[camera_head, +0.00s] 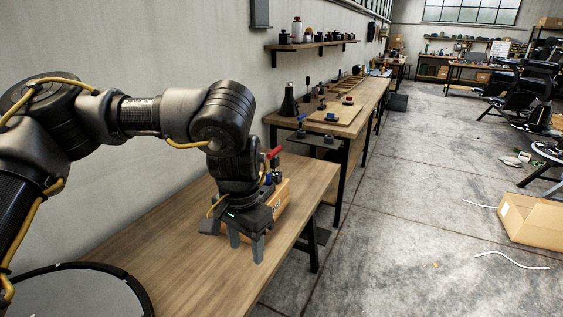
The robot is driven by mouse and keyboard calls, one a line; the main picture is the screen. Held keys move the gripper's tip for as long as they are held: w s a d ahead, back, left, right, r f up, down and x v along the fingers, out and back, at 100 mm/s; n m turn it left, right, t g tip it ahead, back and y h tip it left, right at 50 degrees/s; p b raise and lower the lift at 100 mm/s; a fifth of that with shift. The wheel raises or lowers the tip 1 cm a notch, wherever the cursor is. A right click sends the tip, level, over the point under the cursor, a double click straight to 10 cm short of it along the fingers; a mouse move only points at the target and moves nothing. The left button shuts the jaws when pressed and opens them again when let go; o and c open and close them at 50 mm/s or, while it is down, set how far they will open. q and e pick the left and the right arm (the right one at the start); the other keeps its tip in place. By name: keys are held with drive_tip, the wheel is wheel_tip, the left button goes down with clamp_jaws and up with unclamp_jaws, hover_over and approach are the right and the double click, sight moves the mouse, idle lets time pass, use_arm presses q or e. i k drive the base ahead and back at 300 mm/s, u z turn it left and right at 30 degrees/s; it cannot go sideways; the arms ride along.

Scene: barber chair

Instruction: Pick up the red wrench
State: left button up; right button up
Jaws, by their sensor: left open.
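A small red piece (274,153) sticks up among tools in a box at the right edge of the near table; it may be the red wrench, but its shape is too small to tell. The orange-brown box (284,196) is partly hidden behind my left gripper. My left gripper (246,246) points down over the near table, in front of the box, with its fingers apart and nothing seen between them. My right gripper is not in view.
The near wooden table (185,260) is bare to the left of the gripper. A second workbench (362,98) with bottles and tools stands behind it. A wall shelf (310,44) hangs above. An open cardboard box (535,222) lies on the floor at right.

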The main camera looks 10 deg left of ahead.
sight(274, 162)
drive_tip(key=u, duration=0.05)
drive_tip(key=i, duration=1.85)
